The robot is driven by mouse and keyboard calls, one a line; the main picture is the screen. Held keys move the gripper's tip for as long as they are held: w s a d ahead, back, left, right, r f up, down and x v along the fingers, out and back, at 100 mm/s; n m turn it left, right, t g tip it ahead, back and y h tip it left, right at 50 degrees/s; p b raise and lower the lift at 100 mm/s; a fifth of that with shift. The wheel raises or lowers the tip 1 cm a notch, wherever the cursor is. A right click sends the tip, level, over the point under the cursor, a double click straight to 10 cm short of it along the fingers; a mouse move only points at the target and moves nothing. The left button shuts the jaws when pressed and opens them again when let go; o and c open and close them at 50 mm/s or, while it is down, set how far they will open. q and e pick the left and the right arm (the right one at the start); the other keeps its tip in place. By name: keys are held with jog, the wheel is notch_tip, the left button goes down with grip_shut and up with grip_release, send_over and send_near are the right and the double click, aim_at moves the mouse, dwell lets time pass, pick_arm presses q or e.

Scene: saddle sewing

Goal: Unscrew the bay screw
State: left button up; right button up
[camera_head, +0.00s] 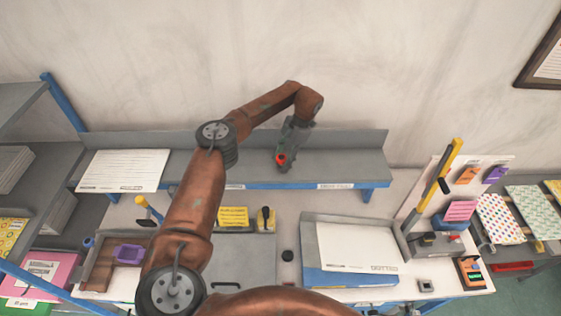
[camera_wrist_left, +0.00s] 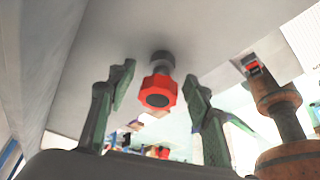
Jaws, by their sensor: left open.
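The bay screw shows as a red faceted knob (camera_head: 281,159) at the grey shelf in the head view. In the left wrist view the red knob (camera_wrist_left: 160,93) has a dark round centre and sits on a grey round mount on a grey surface. My left gripper (camera_head: 291,143) is over the shelf, right at the knob. In the left wrist view its two green fingers (camera_wrist_left: 160,82) are spread open, one on each side of the knob, with visible gaps. My right gripper is not in view.
The grey shelf (camera_head: 340,172) has a raised back against the wall. A paper sheet (camera_head: 123,170) lies at its left. My brown arm covers part of the bench.

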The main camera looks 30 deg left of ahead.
pick_arm(q)
jog(key=shift+r+p, duration=1.65)
jog(key=shift+r, duration=0.9)
